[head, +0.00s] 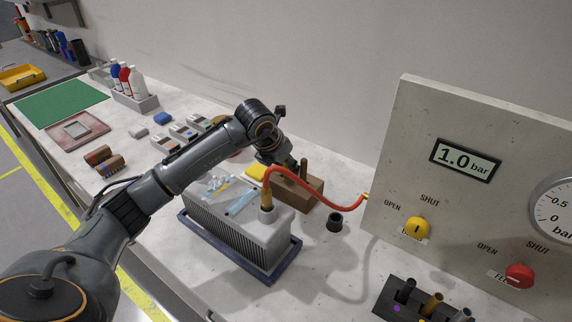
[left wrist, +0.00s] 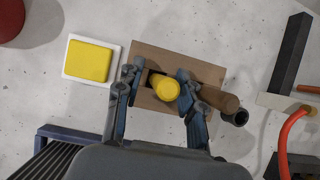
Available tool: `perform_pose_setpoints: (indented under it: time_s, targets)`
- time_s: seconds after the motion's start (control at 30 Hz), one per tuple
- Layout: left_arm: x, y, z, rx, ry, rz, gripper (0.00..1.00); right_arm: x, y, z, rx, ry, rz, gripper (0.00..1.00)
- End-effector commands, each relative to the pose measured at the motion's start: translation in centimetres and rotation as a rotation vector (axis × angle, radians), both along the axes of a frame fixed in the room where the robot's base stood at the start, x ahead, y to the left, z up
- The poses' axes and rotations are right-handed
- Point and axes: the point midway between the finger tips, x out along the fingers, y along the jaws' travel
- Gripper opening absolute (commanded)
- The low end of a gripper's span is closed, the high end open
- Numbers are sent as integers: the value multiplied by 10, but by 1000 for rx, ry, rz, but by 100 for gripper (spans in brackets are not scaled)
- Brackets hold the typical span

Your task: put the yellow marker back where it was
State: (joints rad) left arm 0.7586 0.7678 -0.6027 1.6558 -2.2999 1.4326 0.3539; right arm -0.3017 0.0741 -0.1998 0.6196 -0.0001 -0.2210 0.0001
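The yellow marker (left wrist: 165,88) shows nearly end-on in the left wrist view, upright or slightly tilted over a brown block (left wrist: 205,70). A dark opening in the block shows beside it. How deep the marker sits cannot be seen. My left gripper (left wrist: 157,80) has its two fingers apart on either side of the marker, with a clear gap on the left and the right finger close to or touching it. In the head view my left gripper (head: 283,162) is over the far left part of the brown block (head: 305,195) and hides the marker. My right gripper is not in view.
A brown peg (left wrist: 222,100) stands in the block's right end. A yellow sponge (left wrist: 90,60) lies on a white tray to the left. A ribbed grey box (head: 235,235) with a red hose (head: 320,182) stands in front.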

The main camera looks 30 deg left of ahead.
Motion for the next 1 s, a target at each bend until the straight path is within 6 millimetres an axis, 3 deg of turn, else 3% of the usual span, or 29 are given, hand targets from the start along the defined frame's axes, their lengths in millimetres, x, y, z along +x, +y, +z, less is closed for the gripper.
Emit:
perform_pose_setpoints:
  time_s: [0.27,0.7,1.0]
  targets:
    - [-3,1,10,0,-4,0,38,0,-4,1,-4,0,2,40]
    - [-45,7,87,2,-4,0,38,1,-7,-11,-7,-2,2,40]
    - [-57,8,108,0,0,0,38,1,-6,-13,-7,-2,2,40]
